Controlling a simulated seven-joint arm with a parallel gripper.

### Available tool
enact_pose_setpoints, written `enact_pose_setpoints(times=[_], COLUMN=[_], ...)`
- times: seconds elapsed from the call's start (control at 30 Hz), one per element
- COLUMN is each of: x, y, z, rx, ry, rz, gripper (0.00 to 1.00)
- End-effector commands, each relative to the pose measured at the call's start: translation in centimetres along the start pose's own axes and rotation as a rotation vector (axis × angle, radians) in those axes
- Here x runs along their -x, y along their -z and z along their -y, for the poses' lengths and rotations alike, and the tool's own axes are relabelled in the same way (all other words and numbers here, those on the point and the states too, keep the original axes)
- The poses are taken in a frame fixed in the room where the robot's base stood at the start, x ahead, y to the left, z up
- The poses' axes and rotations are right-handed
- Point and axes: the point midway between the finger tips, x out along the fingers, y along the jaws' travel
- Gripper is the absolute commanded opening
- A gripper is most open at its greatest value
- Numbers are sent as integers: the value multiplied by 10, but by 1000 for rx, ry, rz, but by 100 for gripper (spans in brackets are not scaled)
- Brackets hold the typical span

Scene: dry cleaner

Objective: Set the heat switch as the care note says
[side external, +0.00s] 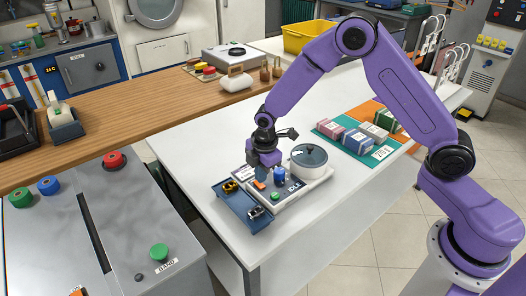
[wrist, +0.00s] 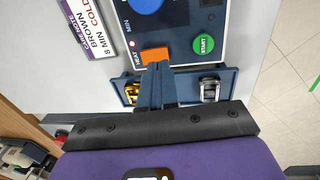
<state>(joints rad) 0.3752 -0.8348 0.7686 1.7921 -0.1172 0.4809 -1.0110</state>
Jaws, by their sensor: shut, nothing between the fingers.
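The heat switch is an orange rocker (wrist: 155,54) on the machine's panel, with "HEAT" printed beside it; it also shows in the side view (side external: 259,184). I cannot tell which way it is set. The care note (wrist: 92,24) lies left of the panel in the wrist view and reads "BROWN", "8 MIN", "COLD". My gripper (wrist: 159,68) is shut and empty, with its dark blue fingertips right at the orange switch's near edge. I cannot tell whether they touch it. In the side view my gripper (side external: 266,171) is low over the panel.
A green START button (wrist: 203,44) and a blue dial (wrist: 147,4) flank the switch. A blue tray (side external: 231,207) with a gold and a silver piece borders the panel. A lidded round drum (side external: 309,156) stands behind. Colored blocks lie on a mat at right.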

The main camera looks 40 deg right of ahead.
Motion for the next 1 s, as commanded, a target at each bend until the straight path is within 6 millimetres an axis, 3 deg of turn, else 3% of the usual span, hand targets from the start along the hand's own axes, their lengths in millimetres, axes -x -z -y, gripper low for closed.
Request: enact_pose_setpoints(times=[0.5,0.7,1.0], x=[96,113,116], y=[0,0,0], z=[-1,-1,0], rx=[-1,-1,-1], ry=[-6,-4,-3], rz=[-3,-2,-1], gripper=[0,0,0])
